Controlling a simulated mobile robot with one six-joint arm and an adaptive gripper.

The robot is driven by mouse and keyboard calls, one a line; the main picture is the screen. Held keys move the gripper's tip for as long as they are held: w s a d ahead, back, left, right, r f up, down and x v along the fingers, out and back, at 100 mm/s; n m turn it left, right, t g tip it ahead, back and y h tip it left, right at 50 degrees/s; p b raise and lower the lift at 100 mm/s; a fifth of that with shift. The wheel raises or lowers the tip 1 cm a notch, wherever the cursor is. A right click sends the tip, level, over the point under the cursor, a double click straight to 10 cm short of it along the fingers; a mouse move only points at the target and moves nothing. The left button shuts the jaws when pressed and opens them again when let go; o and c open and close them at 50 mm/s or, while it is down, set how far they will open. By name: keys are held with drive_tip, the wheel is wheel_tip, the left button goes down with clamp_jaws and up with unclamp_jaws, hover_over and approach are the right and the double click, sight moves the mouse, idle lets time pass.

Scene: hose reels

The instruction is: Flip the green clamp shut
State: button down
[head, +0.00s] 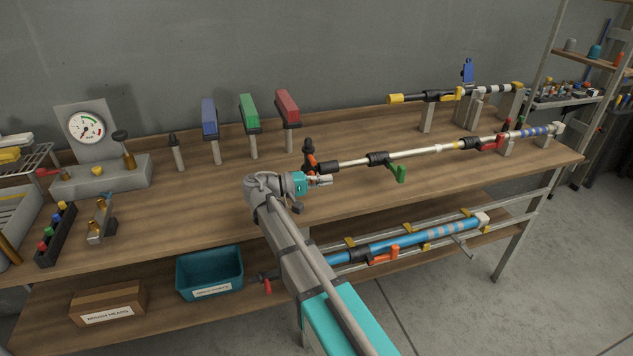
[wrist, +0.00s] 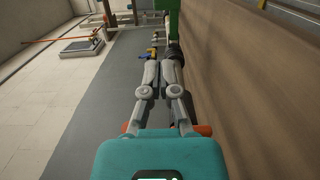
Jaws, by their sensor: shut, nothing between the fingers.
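The green clamp lever (head: 399,173) sits on a black collar (head: 378,159) on the middle pale pole. The lever sticks out from the pole, toward the bench's front, rather than lying along it. My gripper (head: 325,181) is to the left of it, low over the bench near the pole's left end, apart from the lever. Its fingers are together with nothing between them. In the wrist view my gripper (wrist: 161,58) points forward, and a green piece (wrist: 174,18) shows just past the fingertips; I cannot tell for certain that it is the clamp lever.
A black post with an orange lever (head: 311,161) stands close behind my gripper. The same pole carries a red clamp (head: 491,144) farther right. A pole with yellow parts (head: 440,96) lies behind. The bench top (head: 240,195) in front is mostly clear.

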sight(398, 171)
drive_tip(key=w+d, duration=0.1)
drive_tip(key=d, duration=0.5)
drive_tip(key=w+d, duration=0.1)
drive_tip(key=d, duration=0.5)
drive_tip(key=w+d, duration=0.1)
drive_tip(key=d, duration=0.6)
drive_tip(key=shift+a, duration=0.15)
drive_tip(key=shift+t, duration=0.3)
